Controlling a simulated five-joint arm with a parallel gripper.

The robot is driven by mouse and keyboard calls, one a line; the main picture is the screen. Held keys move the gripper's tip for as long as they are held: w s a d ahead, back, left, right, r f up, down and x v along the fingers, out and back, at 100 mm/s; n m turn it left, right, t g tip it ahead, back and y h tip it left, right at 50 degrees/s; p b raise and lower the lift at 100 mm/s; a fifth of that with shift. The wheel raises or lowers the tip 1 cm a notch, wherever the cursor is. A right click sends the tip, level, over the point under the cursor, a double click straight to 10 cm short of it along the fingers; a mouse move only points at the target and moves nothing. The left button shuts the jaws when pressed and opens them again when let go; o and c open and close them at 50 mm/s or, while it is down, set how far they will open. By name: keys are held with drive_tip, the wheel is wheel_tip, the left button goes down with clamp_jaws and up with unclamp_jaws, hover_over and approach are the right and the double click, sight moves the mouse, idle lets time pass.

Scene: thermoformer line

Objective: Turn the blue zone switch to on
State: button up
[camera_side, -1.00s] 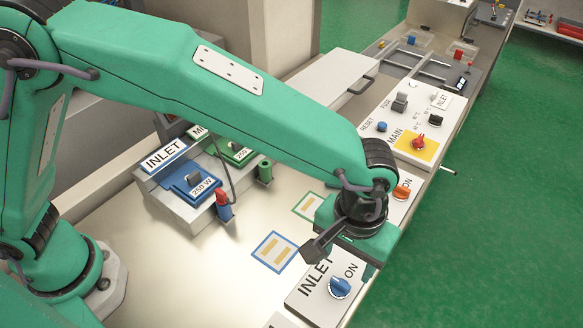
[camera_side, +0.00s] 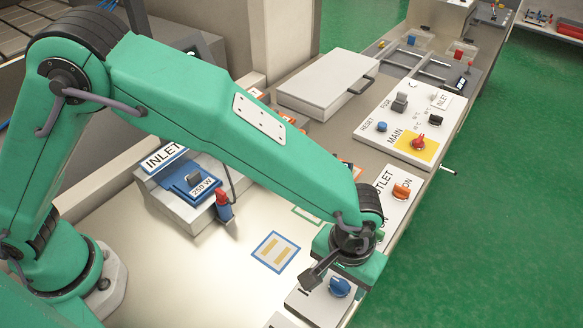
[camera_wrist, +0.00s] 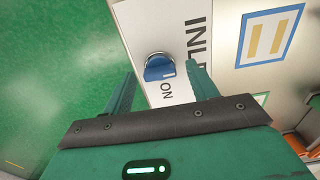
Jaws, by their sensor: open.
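The blue zone switch (camera_side: 340,287) is a round blue knob on the white INLET panel (camera_side: 303,300) at the front right of the bench. In the wrist view the switch (camera_wrist: 160,67) lies between the fingers, beside the printed word ON. I cannot tell for sure which way its pointer faces. My gripper (camera_side: 350,268) is over the panel, just beyond the switch in the side view. In the wrist view my gripper (camera_wrist: 160,80) is open, one finger each side of the knob, apart from it. In the side view its fingertips are hidden.
An orange knob (camera_side: 401,191) sits on the OUTLET panel behind my gripper. Farther back is the MAIN panel with a red knob (camera_side: 418,142) on yellow. A blue 250 W unit (camera_side: 190,183) stands left. A blue-framed mat (camera_side: 276,251) lies flat beside the INLET panel.

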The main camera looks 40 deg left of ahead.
drive_tip(key=shift+f, duration=0.1)
drive_tip(key=c, duration=1)
drive_tip(key=shift+m, duration=0.3)
drive_tip(key=m, duration=0.3)
drive_tip(key=shift+m, duration=0.4)
drive_tip(key=m, duration=0.4)
drive_tip(key=shift+m, duration=0.3)
drive_tip(key=m, duration=0.4)
drive_tip(key=shift+m, duration=2.5)
